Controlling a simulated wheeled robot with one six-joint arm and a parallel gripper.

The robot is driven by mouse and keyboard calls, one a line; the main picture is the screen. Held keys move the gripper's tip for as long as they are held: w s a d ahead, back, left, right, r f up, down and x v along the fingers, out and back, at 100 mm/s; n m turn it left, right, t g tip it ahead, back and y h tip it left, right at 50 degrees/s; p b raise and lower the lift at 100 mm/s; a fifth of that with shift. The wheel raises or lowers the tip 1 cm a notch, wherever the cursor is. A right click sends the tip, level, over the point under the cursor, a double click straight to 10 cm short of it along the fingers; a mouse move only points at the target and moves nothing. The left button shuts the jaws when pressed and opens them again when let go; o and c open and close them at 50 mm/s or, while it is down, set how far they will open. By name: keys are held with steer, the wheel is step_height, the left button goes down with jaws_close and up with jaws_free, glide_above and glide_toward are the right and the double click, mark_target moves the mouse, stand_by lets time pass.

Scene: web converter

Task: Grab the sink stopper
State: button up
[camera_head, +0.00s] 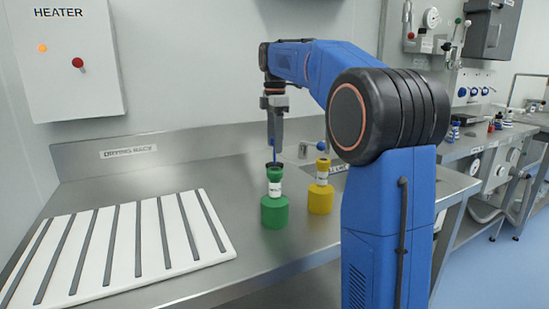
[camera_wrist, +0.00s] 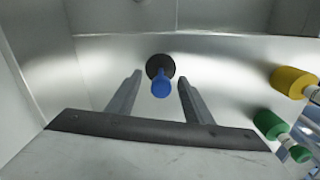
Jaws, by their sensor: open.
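The sink stopper (camera_wrist: 161,88) shows in the wrist view as a black disc with a blue knob. It lies ahead of my gripper (camera_wrist: 160,78), between the lines of its two fingers. The fingers are apart, with nothing held between them. In the head view my gripper (camera_head: 276,145) points down over the steel counter, behind the green bottle. A thin blue handle (camera_head: 273,151) shows at the fingers there, and the stopper's dark base is partly hidden behind the green bottle's top. I cannot tell whether the fingers touch the stopper.
A green bottle (camera_head: 274,210) and a yellow bottle (camera_head: 320,198) stand on the counter (camera_head: 250,262) near my gripper. A white drying rack (camera_head: 150,240) with dark bars lies at left. A heater box (camera_head: 76,95) hangs on the wall. The counter between rack and wall is clear.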

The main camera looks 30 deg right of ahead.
mark_target(275, 164)
steer(key=shift+f, duration=2.65)
steer(key=shift+s+a, duration=0.1)
jaws_close()
